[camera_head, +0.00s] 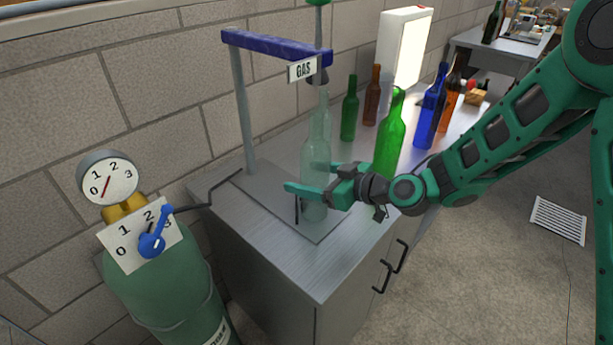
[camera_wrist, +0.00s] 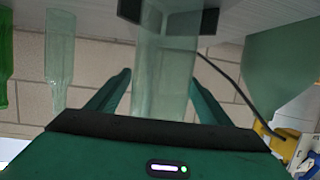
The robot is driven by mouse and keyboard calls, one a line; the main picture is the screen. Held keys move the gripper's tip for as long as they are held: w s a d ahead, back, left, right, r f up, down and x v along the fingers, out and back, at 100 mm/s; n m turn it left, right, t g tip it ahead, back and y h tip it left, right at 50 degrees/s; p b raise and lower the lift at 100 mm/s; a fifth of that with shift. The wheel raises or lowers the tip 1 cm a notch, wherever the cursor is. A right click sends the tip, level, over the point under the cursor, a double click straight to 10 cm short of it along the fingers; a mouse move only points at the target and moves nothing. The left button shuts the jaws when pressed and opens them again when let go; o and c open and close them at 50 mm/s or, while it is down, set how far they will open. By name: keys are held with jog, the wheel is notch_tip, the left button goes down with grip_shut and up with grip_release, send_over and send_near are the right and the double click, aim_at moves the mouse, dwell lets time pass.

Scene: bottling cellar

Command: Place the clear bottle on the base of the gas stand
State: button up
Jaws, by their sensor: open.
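The clear bottle (camera_head: 314,150) is upright, its bottom appearing to rest on the flat grey base (camera_head: 268,203) of the gas stand, near the plate's front right part. The stand has a grey post, a blue top arm (camera_head: 270,46) and a GAS sign. The bottle's top is near the dark nozzle (camera_head: 317,76); I cannot tell whether they touch. My gripper (camera_head: 308,178) is open, with its fingers on either side of the bottle's lower part. In the wrist view the clear bottle (camera_wrist: 163,75) shows between the open fingers (camera_wrist: 168,16).
Another pale clear bottle (camera_wrist: 60,50) shows at left in the wrist view. Green (camera_head: 390,135), brown (camera_head: 372,95) and blue bottles (camera_head: 429,110) stand right of the stand, near a lit panel (camera_head: 407,50). A green gas cylinder (camera_head: 170,285) with gauge stands left of the cabinet.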

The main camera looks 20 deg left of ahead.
aim_at(328, 180)
jog(key=v, duration=1)
jog(key=shift+s+d+r, duration=0.1)
jog(key=shift+d, duration=0.05)
jog(key=shift+d, duration=0.2)
jog(key=s+d+f+m+h, duration=0.15)
jog(key=d+m+h, duration=0.4)
jog(key=d, duration=1.25)
jog(key=s+d+f+m+h, duration=0.1)
jog(key=s+d+m+h, duration=0.4)
jog(key=d, duration=1.3)
jog(key=s+d+r+m+g+h, duration=0.1)
jog(key=s+d+r+m+g, duration=0.1)
jog(key=s+d+m, duration=0.3)
jog(key=s+d+r+m+g+h, duration=0.2)
jog(key=s+d+m, duration=0.3)
jog(key=s+d, duration=0.5)
jog(key=shift+s+d+r, duration=0.25)
jog(key=shift+s+r, duration=0.15)
jog(key=shift+s, duration=0.85)
jog(key=shift+w+m, duration=0.15)
jog(key=shift+m, duration=0.1)
